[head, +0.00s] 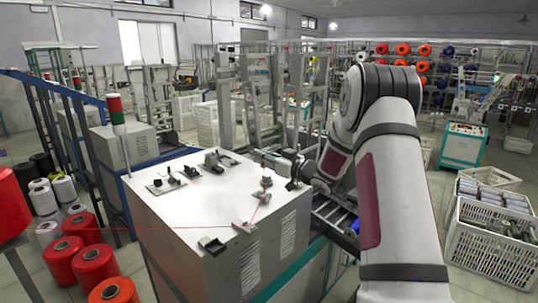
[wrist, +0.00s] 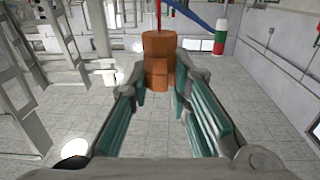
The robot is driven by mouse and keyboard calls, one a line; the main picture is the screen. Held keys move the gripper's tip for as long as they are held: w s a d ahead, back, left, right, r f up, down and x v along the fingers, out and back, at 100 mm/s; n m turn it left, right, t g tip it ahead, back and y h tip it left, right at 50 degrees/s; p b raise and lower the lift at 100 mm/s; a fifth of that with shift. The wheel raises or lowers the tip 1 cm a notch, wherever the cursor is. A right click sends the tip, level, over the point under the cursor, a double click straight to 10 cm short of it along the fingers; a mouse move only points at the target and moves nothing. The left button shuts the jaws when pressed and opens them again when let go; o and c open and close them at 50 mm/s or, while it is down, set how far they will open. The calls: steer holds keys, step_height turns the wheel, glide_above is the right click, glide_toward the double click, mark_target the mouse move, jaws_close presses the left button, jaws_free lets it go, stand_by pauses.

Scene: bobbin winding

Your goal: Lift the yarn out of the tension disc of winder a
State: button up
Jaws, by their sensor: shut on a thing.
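A grey-white winder cabinet (head: 185,215) stands at the centre-left in the head view, with small dark fittings on its top. Red yarn (head: 130,228) runs from the left to a small bracket (head: 243,226) at the top's front edge, then up to a small reddish fitting (head: 265,190). I cannot tell which fitting is the tension disc. My gripper (head: 292,168) is at the cabinet's right edge, small and dark there. In the wrist view my gripper (wrist: 160,85) is shut on an orange-brown faceted piece (wrist: 158,60), with a thin red line above it.
Red yarn cones (head: 85,262) stand on the floor at the left. A red-green signal lamp (head: 114,108) rises at the cabinet's back left corner. White crates (head: 490,255) are at the right. The middle of the cabinet top is mostly bare.

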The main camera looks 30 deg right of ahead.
step_height(320, 180, down, 7)
steer(key=b, duration=0.3)
steer(key=shift+w+r, duration=0.15)
steer(key=shift+s+d+r+p, duration=0.1)
steer(key=shift+s+p, duration=0.15)
steer(key=shift+p, duration=0.05)
steer(key=shift+w, duration=0.1)
stand_by(0.7)
steer(key=shift+f, duration=1.05)
steer(key=shift+f, duration=0.35)
steer(key=shift+f+b, duration=0.3)
steer(key=shift+f, duration=0.35)
steer(key=shift+r, duration=0.2)
steer(key=shift+r+p, duration=0.8)
steer(key=shift+r, duration=0.55)
